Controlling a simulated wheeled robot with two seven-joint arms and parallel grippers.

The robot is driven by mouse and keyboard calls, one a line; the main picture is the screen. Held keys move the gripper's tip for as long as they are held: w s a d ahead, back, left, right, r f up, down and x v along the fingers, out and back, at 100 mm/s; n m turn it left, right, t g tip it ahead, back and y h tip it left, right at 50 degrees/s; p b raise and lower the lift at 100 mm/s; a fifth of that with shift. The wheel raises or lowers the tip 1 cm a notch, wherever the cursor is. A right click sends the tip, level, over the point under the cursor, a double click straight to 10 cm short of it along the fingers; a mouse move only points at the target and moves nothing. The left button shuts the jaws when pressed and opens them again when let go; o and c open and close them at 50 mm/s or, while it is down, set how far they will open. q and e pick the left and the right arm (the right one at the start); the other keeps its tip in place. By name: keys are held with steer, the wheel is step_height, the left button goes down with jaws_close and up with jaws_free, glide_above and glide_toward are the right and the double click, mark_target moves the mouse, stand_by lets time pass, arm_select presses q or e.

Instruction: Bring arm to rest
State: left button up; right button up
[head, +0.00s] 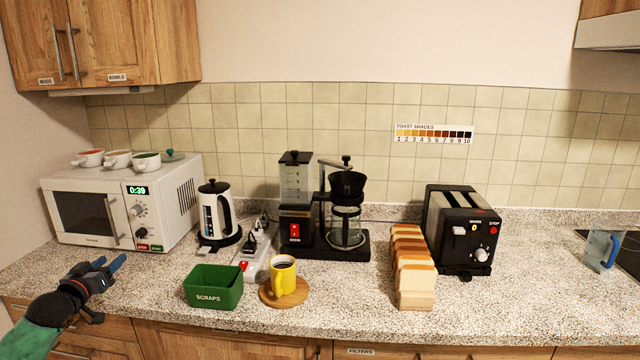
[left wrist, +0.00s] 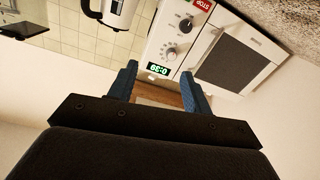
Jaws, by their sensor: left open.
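My left gripper (head: 112,265) comes in at the lower left of the head view, in front of the microwave and left of the green scraps bin. Its two blue fingers are apart with nothing between them. In the left wrist view the open fingers (left wrist: 158,90) point toward the microwave (left wrist: 215,45), which appears upside down and apart from them. My right gripper is not in view.
The white microwave (head: 125,205) reads 0:39, with several bowls on top. The green bin (head: 213,288), yellow mug (head: 284,278), kettle (head: 216,215), coffee maker (head: 325,210), bread (head: 413,268) and toaster (head: 462,230) line the counter. The counter's right front is clear.

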arm_select(q)
steer(key=a+r+m, duration=0.2)
steer(key=a+r, duration=0.1)
steer(key=r, duration=0.2)
steer(key=s+d+f+m+g+y, duration=0.1)
steer(key=s+d+f+g, duration=0.2)
steer(key=s+f, duration=0.45)
steer(key=s+d+f+m+g+y, duration=0.1)
steer(key=s+d+f+m+g, duration=0.2)
steer(key=f, duration=0.8)
steer(key=s+d+f+g+y, duration=0.1)
steer(key=s+d+f+g, duration=0.15)
steer(key=s+f, duration=0.5)
steer(key=s+d+f+m+g+y, duration=0.25)
steer(key=s+f, duration=0.35)
steer(key=s, duration=0.6)
steer(key=s+d+f+m+g+y, duration=0.15)
steer(key=s+f+g, duration=0.35)
steer(key=s, duration=0.8)
steer(key=s+d+f+n+h, duration=0.1)
steer(key=d+f+n+h, duration=0.1)
steer(key=d, duration=0.8)
steer(key=s+d+f+n+h, duration=0.1)
steer(key=d+f+n+h, duration=0.1)
steer(key=d, duration=0.8)
steer(key=s+d+f+n+h, duration=0.1)
steer(key=d+f+n+h, duration=0.1)
steer(key=d, duration=0.9)
steer(key=shift+f+h, duration=0.15)
steer(key=shift+h, duration=0.65)
